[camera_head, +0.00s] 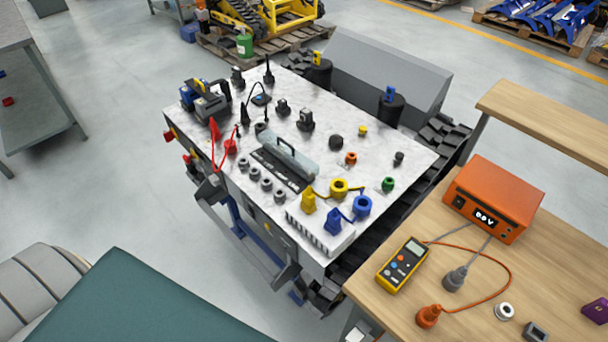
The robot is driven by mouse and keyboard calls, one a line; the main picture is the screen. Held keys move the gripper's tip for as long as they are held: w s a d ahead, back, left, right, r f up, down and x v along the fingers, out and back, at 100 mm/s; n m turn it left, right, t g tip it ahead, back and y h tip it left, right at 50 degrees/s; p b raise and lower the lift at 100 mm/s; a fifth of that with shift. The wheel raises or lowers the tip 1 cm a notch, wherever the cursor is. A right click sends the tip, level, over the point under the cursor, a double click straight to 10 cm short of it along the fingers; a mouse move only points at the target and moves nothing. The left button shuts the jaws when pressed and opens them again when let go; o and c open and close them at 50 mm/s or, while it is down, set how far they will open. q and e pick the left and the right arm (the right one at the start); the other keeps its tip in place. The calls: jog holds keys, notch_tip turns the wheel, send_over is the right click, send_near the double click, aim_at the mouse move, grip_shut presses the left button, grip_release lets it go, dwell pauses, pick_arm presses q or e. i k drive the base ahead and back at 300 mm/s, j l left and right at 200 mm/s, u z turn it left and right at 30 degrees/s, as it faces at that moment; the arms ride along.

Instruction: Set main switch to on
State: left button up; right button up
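A tracked carrier (400,148) with a pale speckled top stands in the middle. I cannot tell for certain which part is the main switch. Small red and yellow controls (190,158) sit on its left side face, too small to read their setting. A red knob-like part (230,147) stands on the top near the left edge, with a red cable beside it. A clear cover with a dark handle (290,152) lies over a dark strip in the middle of the top. Neither of my grippers shows.
Yellow and blue connectors (339,188) and several dark fittings crowd the carrier top. A wooden bench (385,312) at the right holds an orange box (495,198) and a yellow meter (403,264). A teal surface (140,305) fills the lower left. Floor left of the carrier is clear.

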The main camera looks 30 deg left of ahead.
aim_at(169, 136)
jog(key=u, duration=1.65)
jog(key=i+j+z, duration=0.45)
jog(key=j, duration=0.3)
jog(key=i+j+z, duration=0.25)
jog(key=j, duration=0.25)
jog(key=i, duration=0.1)
